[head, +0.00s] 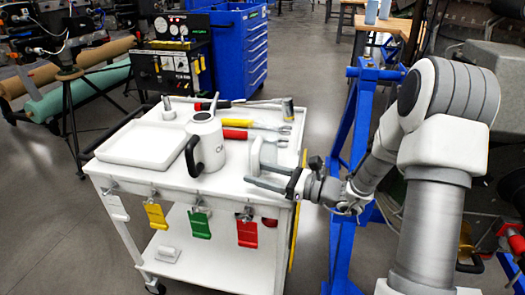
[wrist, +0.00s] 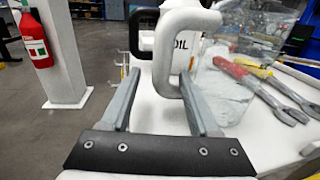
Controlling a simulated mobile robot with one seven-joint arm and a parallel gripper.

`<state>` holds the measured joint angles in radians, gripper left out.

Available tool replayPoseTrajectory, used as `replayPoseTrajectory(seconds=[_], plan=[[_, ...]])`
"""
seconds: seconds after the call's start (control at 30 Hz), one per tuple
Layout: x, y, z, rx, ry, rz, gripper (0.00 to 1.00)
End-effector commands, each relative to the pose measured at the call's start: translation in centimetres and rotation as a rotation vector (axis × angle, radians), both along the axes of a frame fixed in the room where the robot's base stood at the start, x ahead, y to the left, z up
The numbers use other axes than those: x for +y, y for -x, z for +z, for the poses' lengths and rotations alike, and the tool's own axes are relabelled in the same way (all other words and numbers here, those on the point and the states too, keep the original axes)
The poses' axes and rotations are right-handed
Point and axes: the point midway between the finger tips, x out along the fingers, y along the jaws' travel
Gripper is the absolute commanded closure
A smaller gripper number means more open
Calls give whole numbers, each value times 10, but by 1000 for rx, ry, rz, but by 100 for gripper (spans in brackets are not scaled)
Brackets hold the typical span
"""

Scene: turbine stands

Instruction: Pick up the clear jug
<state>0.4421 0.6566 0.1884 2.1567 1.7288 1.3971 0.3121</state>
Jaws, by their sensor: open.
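The clear jug (head: 268,152) stands near the right edge of the white cart, looking pale and see-through in the head view. In the wrist view its clear body (wrist: 245,55) is at the upper right, and its thick grey handle (wrist: 166,50) is on the side toward my gripper. My gripper (head: 256,174) is open and level at the cart's right edge. In the wrist view my gripper (wrist: 159,76) has its fingers apart, with the handle's upright bar showing between the tips. I cannot tell whether a finger touches it.
A white OIL jug (head: 206,145) with a black handle stands left of the clear jug, beside a shallow white tray (head: 142,145). Red pliers (head: 238,134), yellow pliers (head: 252,124) and other tools lie behind. A blue stand (head: 345,190) rises right of the cart (head: 232,187).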

Motion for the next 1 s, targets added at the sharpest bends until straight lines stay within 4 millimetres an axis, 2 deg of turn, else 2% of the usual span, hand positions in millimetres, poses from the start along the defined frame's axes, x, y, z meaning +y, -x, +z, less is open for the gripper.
replayPoseTrajectory(seconds=[0.1, 0.37, 0.7, 1.0], plan=[[11, -6, 0, -1, 0, 0, 39], [13, -8, 1, -1, 0, -1, 39], [12, -7, 1, -1, 0, -1, 98], [12, -7, 1, -1, 0, -1, 100]])
